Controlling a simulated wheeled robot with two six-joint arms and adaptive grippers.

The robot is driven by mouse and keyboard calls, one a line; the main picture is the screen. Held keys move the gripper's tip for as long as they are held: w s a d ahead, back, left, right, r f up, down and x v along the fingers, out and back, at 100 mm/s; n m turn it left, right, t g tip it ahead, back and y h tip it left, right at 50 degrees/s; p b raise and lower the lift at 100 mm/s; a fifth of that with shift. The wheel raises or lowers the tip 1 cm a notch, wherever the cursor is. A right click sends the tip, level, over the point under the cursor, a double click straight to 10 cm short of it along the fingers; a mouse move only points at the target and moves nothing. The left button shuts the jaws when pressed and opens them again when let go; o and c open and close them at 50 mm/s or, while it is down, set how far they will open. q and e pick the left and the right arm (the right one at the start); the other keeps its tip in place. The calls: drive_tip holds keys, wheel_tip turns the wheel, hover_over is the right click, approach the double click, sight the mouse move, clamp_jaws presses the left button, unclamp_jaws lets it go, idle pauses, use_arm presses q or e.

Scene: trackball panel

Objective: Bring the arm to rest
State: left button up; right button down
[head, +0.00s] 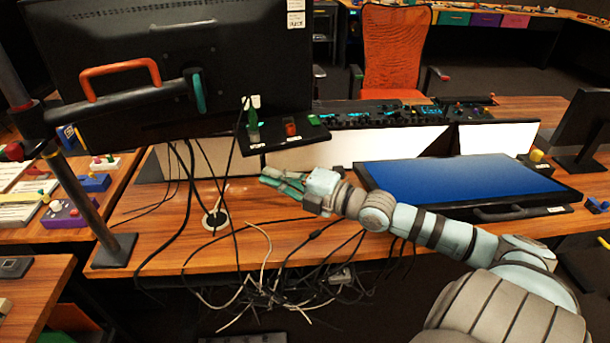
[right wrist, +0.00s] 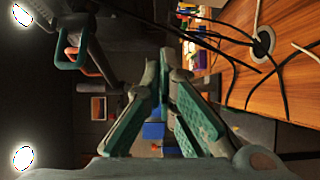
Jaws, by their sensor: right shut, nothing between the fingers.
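My right arm comes in from the lower right in the head view and stretches left over the wooden desk (head: 140,232). My right gripper (head: 268,177) is shut and empty, with its fingers pointing left. It is below a small dark panel (head: 272,141) with a green stick (head: 252,122) and a red knob (head: 290,128), and apart from it. In the right wrist view the right gripper (right wrist: 158,68) shows its green-padded fingers, with nothing held between them. My left gripper is not in view.
A large black monitor (head: 130,60) on a pole arm stands at the upper left. Loose cables (head: 270,255) hang over the desk's front edge. An orange chair (head: 392,45) stands behind the desk.

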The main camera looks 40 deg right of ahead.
drive_tip(key=p+v, duration=0.5)
drive_tip(key=v, duration=0.2)
